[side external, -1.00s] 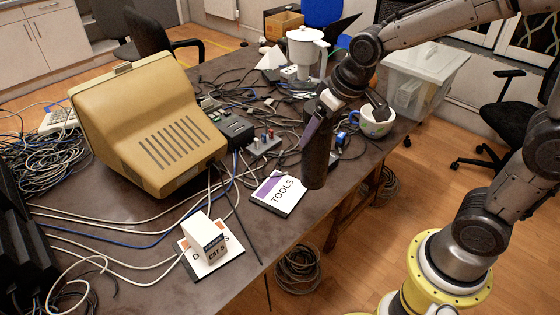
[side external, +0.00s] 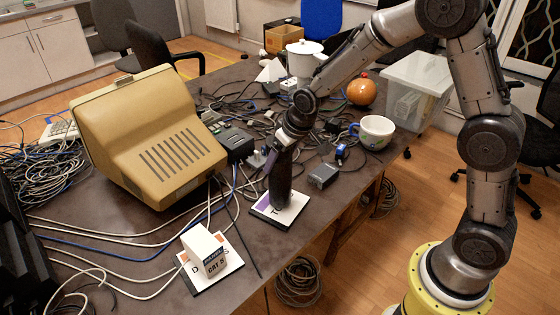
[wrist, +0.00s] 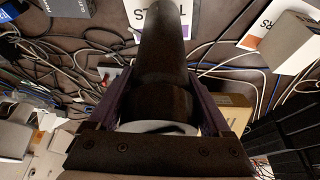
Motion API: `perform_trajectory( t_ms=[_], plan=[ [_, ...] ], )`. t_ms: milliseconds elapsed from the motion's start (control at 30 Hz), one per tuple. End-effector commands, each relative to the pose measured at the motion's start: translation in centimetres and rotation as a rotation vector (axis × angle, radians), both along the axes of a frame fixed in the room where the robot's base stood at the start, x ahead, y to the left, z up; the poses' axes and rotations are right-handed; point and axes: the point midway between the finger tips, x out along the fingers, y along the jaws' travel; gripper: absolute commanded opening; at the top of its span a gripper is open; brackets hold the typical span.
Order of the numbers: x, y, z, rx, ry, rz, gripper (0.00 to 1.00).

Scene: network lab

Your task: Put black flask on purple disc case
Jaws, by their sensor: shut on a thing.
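The black flask (side external: 280,186) is upright in my gripper (side external: 279,155), its lower end at the purple disc case (side external: 295,212). The case is a flat white square with a purple strip, lying on the table in the side view. The flask covers part of its lettering. I cannot tell for sure whether the flask's base touches the case. In the wrist view the flask (wrist: 165,50) runs up between the two fingers, and part of the case (wrist: 206,18) shows behind its far end. My gripper is shut on the flask.
A white box (side external: 205,250) stands on a second, orange-marked case (side external: 228,262) at the front. A beige monitor (side external: 150,135) is at left. A bowl-like cup (side external: 376,132), a grey box (side external: 323,176) and loose cables lie to the right and behind.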

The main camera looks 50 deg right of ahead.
Motion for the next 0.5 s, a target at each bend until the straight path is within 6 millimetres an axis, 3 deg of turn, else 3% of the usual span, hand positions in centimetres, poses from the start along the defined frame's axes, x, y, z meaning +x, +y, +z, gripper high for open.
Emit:
perform_trajectory(
  t_ms=[133, 500],
  plan=[
    [0.21, 0.01, -0.92, 0.0, -0.008, 0.0, 0.0],
    [0.21, 0.01, -1.18, 0.0, -0.009, 0.0, 0.0]
  ],
)
